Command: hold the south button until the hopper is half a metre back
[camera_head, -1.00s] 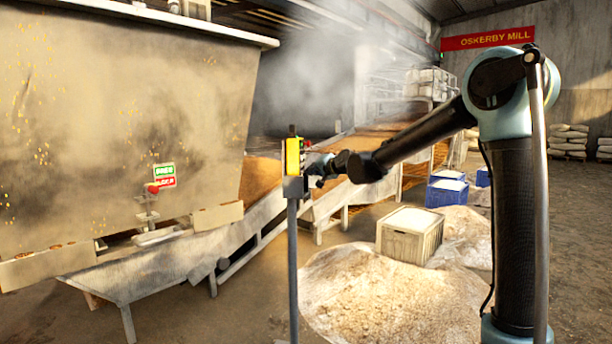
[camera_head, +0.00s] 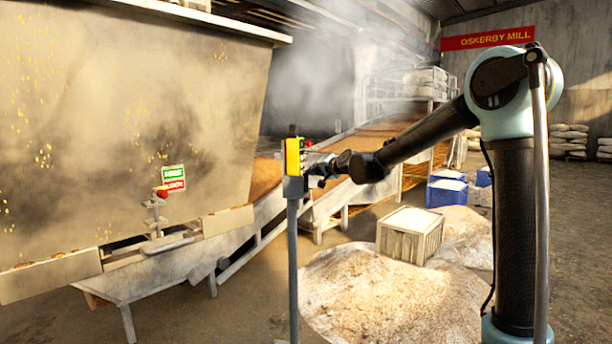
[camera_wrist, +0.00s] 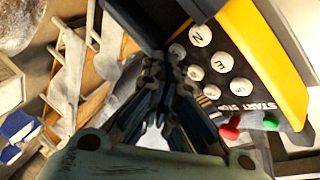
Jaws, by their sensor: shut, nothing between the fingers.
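The yellow and black control box (camera_head: 292,158) stands on a grey post in the head view. Its panel in the wrist view (camera_wrist: 272,62) has several white round buttons in two rows; one seems to read S (camera_wrist: 238,87). A green button and a red button sit at the panel's lower end. My gripper (camera_head: 312,172) is at the box's right side. In the wrist view my gripper (camera_wrist: 165,62) is shut and empty, its tips beside the white buttons; contact with any button cannot be told. The big, stained hopper (camera_head: 120,110) hangs at the left.
A sloping conveyor with brown grain (camera_head: 385,140) runs behind the box. A grain heap (camera_head: 365,295) and a pale crate (camera_head: 410,236) lie to the right of the post. Blue crates (camera_head: 446,192) stand beyond. Steam hangs at the back.

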